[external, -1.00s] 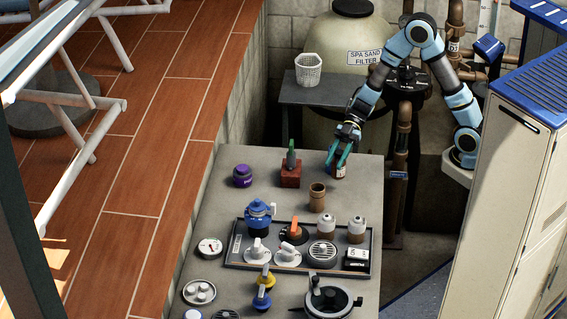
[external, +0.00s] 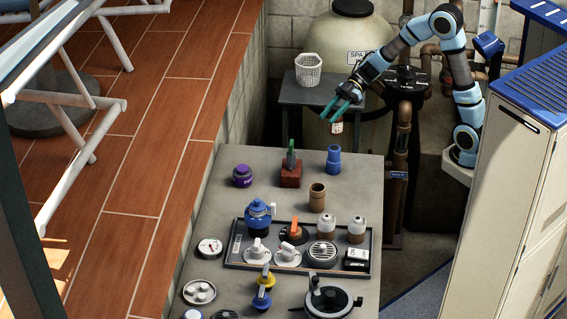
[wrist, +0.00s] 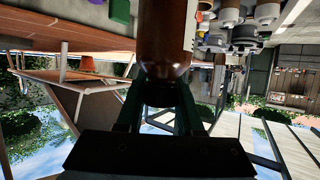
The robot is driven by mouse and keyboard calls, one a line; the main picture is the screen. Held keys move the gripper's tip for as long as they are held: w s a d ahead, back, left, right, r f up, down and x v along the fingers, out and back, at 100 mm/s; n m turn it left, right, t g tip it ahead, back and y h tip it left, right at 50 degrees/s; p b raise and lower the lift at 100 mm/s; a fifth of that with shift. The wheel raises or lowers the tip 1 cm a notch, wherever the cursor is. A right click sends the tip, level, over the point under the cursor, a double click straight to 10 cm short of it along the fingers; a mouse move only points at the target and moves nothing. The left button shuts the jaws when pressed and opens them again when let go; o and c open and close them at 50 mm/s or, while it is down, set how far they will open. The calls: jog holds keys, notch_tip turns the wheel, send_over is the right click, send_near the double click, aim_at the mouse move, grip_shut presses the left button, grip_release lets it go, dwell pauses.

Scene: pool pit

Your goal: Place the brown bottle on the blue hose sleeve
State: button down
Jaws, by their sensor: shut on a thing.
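The brown bottle (wrist: 165,35) is between the fingers of my gripper (wrist: 161,92) in the wrist view, with a pale label edge on its right. In the external view my gripper (external: 336,112) is shut on the bottle (external: 337,128), up in the air beyond the table's far edge. Only the bottle's pale label shows clearly there; its outline blends with the tank behind. The blue hose sleeve (external: 333,160) stands upright near the table's far right corner, below and apart from the bottle.
On the grey table (external: 220,178), a red block with a green top (external: 290,173), a purple-capped item (external: 242,176) and a brown cup-like sleeve (external: 317,198) stand near the hose sleeve. A crowded dark tray (external: 233,253) lies nearer. A side table (external: 300,95) holds a white basket (external: 308,70).

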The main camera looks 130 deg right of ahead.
aim_at(331, 128)
jog(key=shift+f, duration=3.05)
jog(key=shift+f, duration=0.1)
jog(key=c, duration=0.5)
grip_release()
jog(key=shift+c, duration=0.2)
jog(key=shift+s, duration=0.1)
jog(key=b+v, duration=0.1)
jog(key=v, duration=1.1)
